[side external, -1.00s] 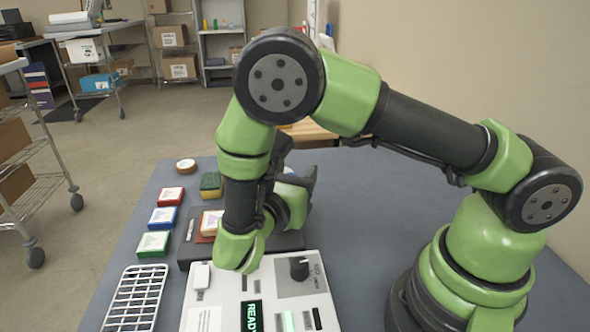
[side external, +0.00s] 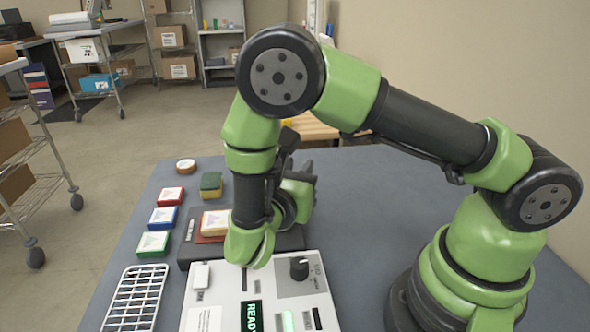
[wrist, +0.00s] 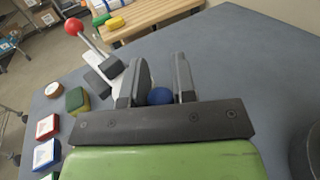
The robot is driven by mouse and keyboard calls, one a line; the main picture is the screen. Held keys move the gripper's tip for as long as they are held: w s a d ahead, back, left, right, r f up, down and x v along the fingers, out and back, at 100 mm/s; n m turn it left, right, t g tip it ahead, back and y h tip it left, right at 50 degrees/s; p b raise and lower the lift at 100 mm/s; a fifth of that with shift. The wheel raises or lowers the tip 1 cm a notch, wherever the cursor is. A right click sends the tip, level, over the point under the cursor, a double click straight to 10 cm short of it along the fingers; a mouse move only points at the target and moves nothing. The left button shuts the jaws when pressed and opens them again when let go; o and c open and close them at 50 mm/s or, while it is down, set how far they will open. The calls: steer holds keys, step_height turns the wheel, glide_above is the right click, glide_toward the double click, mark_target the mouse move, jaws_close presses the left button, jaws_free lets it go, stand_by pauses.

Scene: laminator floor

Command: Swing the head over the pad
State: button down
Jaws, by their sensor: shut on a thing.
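My gripper (wrist: 162,78) shows in the wrist view with its two dark fingers on either side of a round blue knob (wrist: 159,96), shut on it. A white part (wrist: 121,92), apparently the head, lies just left of the fingers and is partly hidden by them. A lever with a red ball (wrist: 73,27) rises from a dark block left of it. In the side view, my wrist hides the knob and most of the head. An orange-red pad (side external: 204,238) with a cream-topped block (side external: 214,222) on it lies on the dark base (side external: 188,254), left of my wrist.
A white control panel (side external: 205,319) with a lit READY display and a black knob (side external: 299,267) stands in front. Red, blue and green-edged blocks, a sponge (side external: 211,184) and a white rack (side external: 135,298) line the left. The table is clear at the back right.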

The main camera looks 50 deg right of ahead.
steer(key=shift+d+n+t+y, duration=0.45)
steer(key=shift+n+t+y, duration=0.6)
steer(key=shift+t, duration=0.4)
steer(key=shift+d+n+t+y, duration=0.45)
steer(key=shift+n+t+y, duration=0.45)
steer(key=shift+n+t, duration=0.45)
steer(key=shift+d+n+t+y, duration=0.45)
steer(key=shift+n+t+y, duration=0.55)
steer(key=shift+t, duration=0.6)
steer(key=shift+w+y, duration=0.1)
steer(key=shift+y, duration=0.15)
